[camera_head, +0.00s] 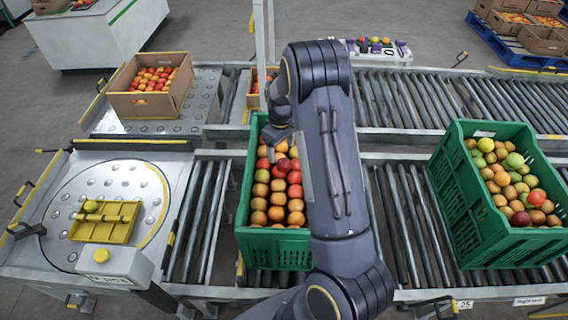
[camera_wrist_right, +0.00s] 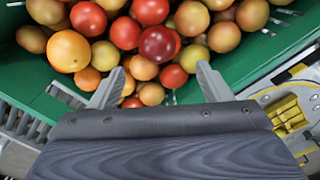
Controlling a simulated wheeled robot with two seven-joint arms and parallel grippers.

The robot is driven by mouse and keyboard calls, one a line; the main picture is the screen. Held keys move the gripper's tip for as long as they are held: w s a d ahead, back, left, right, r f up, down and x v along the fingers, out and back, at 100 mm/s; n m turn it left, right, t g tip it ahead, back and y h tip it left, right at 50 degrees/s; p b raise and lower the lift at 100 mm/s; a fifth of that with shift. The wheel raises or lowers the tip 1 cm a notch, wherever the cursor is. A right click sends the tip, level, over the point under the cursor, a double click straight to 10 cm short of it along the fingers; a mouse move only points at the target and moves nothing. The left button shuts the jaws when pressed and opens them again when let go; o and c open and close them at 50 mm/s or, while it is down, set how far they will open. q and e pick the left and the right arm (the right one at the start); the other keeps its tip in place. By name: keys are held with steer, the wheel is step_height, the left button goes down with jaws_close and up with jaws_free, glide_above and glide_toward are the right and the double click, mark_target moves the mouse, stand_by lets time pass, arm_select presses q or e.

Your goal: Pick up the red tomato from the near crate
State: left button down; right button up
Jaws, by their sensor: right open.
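The green crate (camera_head: 275,250) in the middle of the near conveyor holds many red, orange and yellowish tomatoes; its green wall also shows in the right wrist view (camera_wrist_right: 262,52). My right gripper (camera_head: 272,150) is over this crate, its fingers pointing down, open and empty. In the right wrist view, the open fingers (camera_wrist_right: 160,72) point at the fruit. A dark red tomato (camera_wrist_right: 157,44) lies just beyond the gap between the fingertips, and a small red one (camera_wrist_right: 173,75) lies between them. Several brighter red tomatoes (camera_wrist_right: 125,33) lie close by. My right arm hides the crate's right side. My left gripper is out of view.
A second green crate (camera_head: 460,205) with mixed tomatoes stands on the rollers at right. A yellow tray (camera_head: 105,222) is on the round table at left. A cardboard box (camera_head: 145,102) of tomatoes stands behind it. Bare rollers lie between the green crates.

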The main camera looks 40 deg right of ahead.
mark_target(284, 160)
steer(key=f, duration=0.2)
steer(key=s+f+p, duration=0.1)
steer(key=f, duration=0.2)
steer(key=shift+d+f, duration=0.2)
steer(key=shift+f, duration=0.55)
steer(key=c, duration=0.8)
